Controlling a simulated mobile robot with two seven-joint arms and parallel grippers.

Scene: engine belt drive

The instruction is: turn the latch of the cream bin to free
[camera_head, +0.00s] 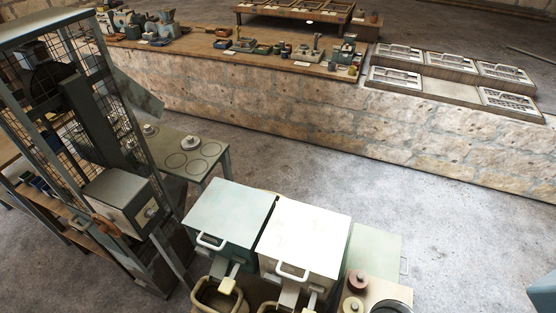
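The cream bin (307,234) stands at the lower middle, with its pale lid closed and a white loop handle (292,272) at the lid's front edge. Below the handle, a grey metal piece (289,294) and a small pale tab (312,299) show at its front near the picture's bottom edge. These may be parts of the chute and latch; I cannot tell how the latch is turned. Neither of my grippers is in view.
A teal bin (230,218) stands close on the left, with a yellow-tipped piece (227,285) and a basket (218,299) in front. A pale green box (376,248) is on the right. A caged belt machine (82,125) stands left. Floor behind the bins is clear.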

